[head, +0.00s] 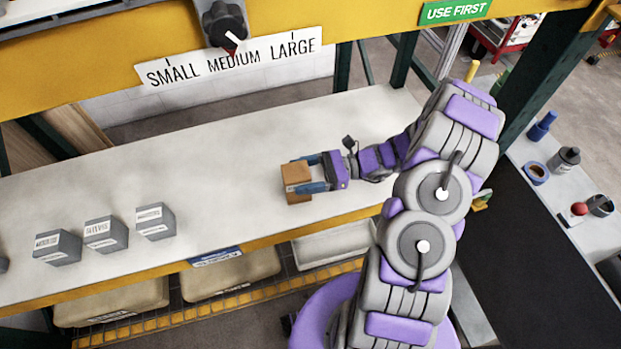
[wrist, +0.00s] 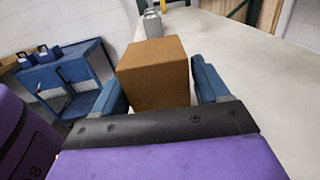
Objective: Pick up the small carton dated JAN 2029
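A brown carton (head: 297,172) stands on the long pale table. In the wrist view the carton (wrist: 153,75) fills the space between the two blue fingers of my gripper (wrist: 160,98), one on each side. The head view shows my gripper (head: 313,174) reaching in from the right, its fingers flanking the carton. Any gap between fingers and carton is too small to make out, and so is any lift off the table. A pale patch shows on the carton's near side, but no date is readable, so I cannot tell whether it is JAN 2029.
Three grey labelled boxes (head: 106,233) stand on the table's left part; their print is unreadable. The table (head: 230,170) is clear between boxes and carton.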

